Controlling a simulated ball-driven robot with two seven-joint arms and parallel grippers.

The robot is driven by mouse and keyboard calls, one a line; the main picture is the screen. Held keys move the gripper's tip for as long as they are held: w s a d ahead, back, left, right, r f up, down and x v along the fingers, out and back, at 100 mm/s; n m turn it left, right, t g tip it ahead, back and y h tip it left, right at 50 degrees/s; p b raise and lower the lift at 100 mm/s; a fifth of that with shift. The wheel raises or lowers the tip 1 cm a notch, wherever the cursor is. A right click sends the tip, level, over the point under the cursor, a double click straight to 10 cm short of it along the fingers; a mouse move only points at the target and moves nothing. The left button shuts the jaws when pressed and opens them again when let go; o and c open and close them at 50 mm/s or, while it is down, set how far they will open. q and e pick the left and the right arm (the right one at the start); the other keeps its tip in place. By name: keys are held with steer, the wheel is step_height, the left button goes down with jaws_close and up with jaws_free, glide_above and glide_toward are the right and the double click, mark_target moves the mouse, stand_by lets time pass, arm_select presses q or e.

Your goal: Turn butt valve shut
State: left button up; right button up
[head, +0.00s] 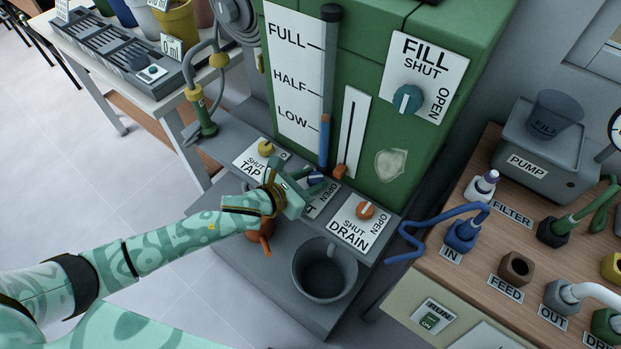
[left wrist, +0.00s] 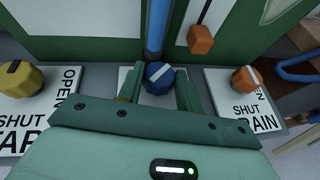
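A blue knob (head: 315,178) with a pale pointer line sits on the ledge below the green tank, between the yellow TAP knob and the orange DRAIN knob. Its label is mostly covered by my left gripper; only "OPEN" and part of a last letter show, so I cannot read its name. My left gripper (head: 300,186) is at this knob. In the left wrist view the blue knob (left wrist: 160,77) lies between my two separated fingers (left wrist: 160,90), its pointer slanting up to the right. A gap shows at the left finger. My right gripper is out of view.
The yellow TAP knob (head: 266,147) and orange DRAIN knob (head: 365,210) flank the blue one closely. An orange lever (head: 339,172) stands just behind. A dark bucket (head: 323,271) is below in front. The FILL knob (head: 407,99) is on the tank's face. A wooden bench (head: 540,290) stands right.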

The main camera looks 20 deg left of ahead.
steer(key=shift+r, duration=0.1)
arm_select(q)
steer(key=shift+s+d+r+n+t+y+p, duration=0.1)
steer(key=shift+n+t+y+p, duration=0.15)
steer(key=shift+n+y+p, duration=0.25)
steer(key=shift+s+d+n+t+y+p, duration=0.1)
steer(key=shift+n+t+y+p, duration=0.2)
steer(key=shift+n+y, duration=0.25)
steer(key=shift+d+n+t+y+p, duration=0.15)
steer(key=shift+n+t+y+p, duration=0.15)
steer(key=shift+n+y, duration=0.55)
steer(key=n+y, duration=0.2)
steer(key=y, duration=0.1)
steer(key=shift+d, duration=0.15)
steer(key=shift+w+d+n+y, duration=0.1)
steer(key=shift+n+y, duration=1.4)
steer(key=shift+y, duration=0.1)
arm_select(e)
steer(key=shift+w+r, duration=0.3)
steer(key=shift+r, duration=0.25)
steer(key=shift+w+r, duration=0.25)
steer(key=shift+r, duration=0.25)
arm_select(q)
steer(key=o, duration=1)
